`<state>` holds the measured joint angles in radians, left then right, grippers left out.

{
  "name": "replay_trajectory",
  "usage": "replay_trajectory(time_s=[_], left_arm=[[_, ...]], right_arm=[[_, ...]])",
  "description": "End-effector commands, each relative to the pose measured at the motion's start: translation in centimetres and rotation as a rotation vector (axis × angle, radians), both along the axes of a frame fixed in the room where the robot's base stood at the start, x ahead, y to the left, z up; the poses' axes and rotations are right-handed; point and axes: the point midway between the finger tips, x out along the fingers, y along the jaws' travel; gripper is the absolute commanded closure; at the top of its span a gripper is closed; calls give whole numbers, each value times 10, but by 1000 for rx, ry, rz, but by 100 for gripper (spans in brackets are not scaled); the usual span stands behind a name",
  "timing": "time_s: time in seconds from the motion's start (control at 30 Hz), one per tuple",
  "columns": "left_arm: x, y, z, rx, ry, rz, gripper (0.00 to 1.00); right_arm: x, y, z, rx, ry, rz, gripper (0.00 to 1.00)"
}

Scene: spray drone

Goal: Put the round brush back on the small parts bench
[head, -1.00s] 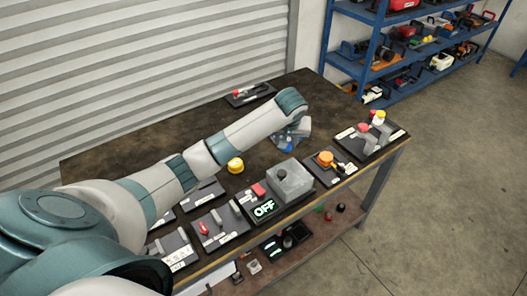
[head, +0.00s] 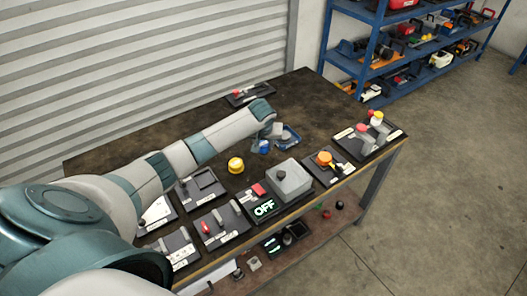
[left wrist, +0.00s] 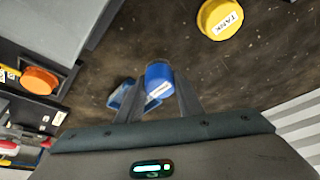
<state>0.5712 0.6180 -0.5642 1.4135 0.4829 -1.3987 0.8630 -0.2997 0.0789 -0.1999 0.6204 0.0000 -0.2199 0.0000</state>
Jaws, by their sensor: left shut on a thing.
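My left gripper (head: 268,138) is over the back middle of the bench (head: 120,160). In the left wrist view its two fingers (left wrist: 159,88) are shut on a blue round piece (left wrist: 160,74) with a white label. The blue piece also shows in the head view (head: 264,147). I cannot tell whether it is the round brush, as its label is unreadable. A shallow blue tray (head: 289,138) lies just right of the gripper, and in the wrist view (left wrist: 122,95) it is partly hidden behind a finger. My right gripper is not in view.
A yellow cap (head: 236,165) stands left of the gripper. Bench between is clear.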

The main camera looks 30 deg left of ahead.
Motion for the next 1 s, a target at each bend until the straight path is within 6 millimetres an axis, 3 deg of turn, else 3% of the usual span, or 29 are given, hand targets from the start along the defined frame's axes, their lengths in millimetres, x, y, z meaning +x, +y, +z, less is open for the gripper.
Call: replay_trajectory(time_s=[0.33,0.77,0.8,0.83,1.0], left_arm=[[-1,0,-35,1,3,0,85],[-1,0,-41,0,1,0,85],[-1,0,-40,0,1,0,57],[-1,0,-40,0,1,0,50],[-1,0,-40,0,1,0,48]], right_arm=[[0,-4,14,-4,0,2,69],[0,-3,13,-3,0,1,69],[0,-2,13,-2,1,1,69],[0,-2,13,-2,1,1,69],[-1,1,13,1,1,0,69]])
